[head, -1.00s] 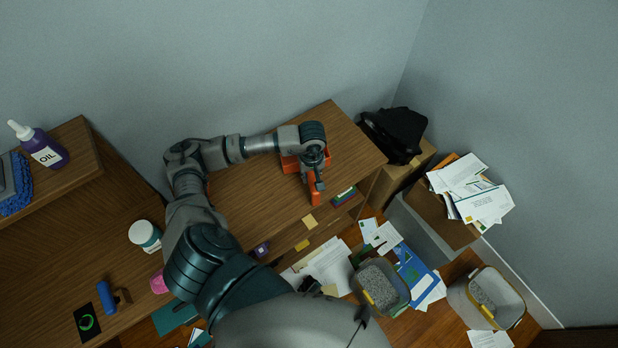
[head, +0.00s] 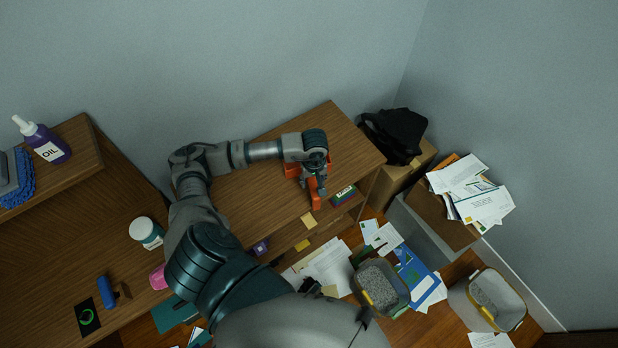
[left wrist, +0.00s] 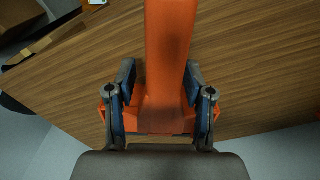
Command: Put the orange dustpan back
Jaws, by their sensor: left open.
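The orange dustpan (head: 316,199) lies on the wooden desk top (head: 345,140), near its front edge at the right end. Much of it is hidden under my left arm in the head view. My left gripper (head: 320,187) is over the dustpan. In the left wrist view, the dustpan's handle (left wrist: 168,45) runs between the two open fingers of my left gripper (left wrist: 160,82), with a gap visible on each side. The wider part of the dustpan is close to the palm. My right gripper is not in view.
A small coloured box (head: 343,194) sits by the desk's front edge. A black bag (head: 396,133) and a box of papers (head: 440,215) stand to the right. Bins (head: 487,299) and loose papers are on the floor. A white jar (head: 145,232) stands at the left.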

